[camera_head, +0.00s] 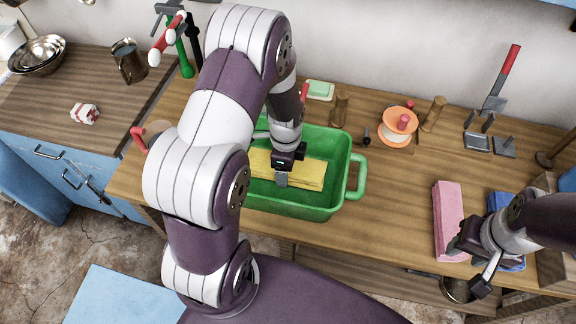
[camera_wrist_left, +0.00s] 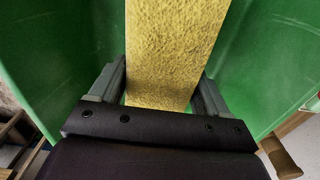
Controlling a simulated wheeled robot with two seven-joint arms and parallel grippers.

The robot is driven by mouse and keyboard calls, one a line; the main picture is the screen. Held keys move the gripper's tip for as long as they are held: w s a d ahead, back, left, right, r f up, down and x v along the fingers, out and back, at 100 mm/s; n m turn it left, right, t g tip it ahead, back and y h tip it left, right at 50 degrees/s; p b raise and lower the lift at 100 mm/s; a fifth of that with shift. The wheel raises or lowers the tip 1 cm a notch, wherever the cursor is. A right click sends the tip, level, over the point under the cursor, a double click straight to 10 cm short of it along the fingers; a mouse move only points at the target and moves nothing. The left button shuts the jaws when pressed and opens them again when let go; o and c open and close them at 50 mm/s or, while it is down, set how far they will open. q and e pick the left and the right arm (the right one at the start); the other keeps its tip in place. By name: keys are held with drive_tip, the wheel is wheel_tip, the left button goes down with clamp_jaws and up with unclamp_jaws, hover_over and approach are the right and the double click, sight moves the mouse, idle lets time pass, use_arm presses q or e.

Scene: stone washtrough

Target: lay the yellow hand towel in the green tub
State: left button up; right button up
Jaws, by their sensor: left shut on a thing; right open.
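The yellow hand towel (camera_head: 312,174) is a folded flat strip inside the green tub (camera_head: 340,150) on the wooden counter. My left gripper (camera_head: 282,180) reaches down into the tub and is shut on the towel. In the left wrist view the towel (camera_wrist_left: 170,55) runs between the two fingers, with green tub walls (camera_wrist_left: 60,60) on both sides. Whether the towel touches the tub floor cannot be told. My right gripper (camera_head: 468,262) is open, at the right by the pink and blue towels.
A pink towel (camera_head: 449,215) and a blue towel (camera_head: 497,203) lie at the right. An orange-topped spool (camera_head: 400,125), wooden pegs (camera_head: 433,113) and a soap dish (camera_head: 319,90) stand behind. Counter between tub and pink towel is clear.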

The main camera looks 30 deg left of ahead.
use_arm(q)
drive_tip(key=shift+f, duration=1.9)
drive_tip(key=shift+f, duration=0.1)
drive_tip(key=o, duration=1.1)
drive_tip(key=shift+w, duration=0.1)
wheel_tip(320, 180, up, 12)
drive_tip(key=shift+d+r, duration=0.1)
drive_tip(key=n, duration=0.1)
drive_tip(key=s+d+r+n, duration=0.1)
drive_tip(key=n, duration=0.1)
drive_tip(key=s+d+r+n, duration=0.1)
drive_tip(key=shift+s+r+n, duration=0.2)
drive_tip(key=shift+r+n, duration=0.05)
drive_tip(key=shift+n, duration=0.15)
drive_tip(key=s+d+r+n+t, duration=0.1)
drive_tip(key=s+d+r+n, duration=0.1)
drive_tip(key=s+n, duration=0.4)
drive_tip(key=d+n, duration=0.1)
drive_tip(key=n, duration=0.3)
drive_tip(key=shift+s+r, duration=0.3)
drive_tip(key=shift+d, duration=0.1)
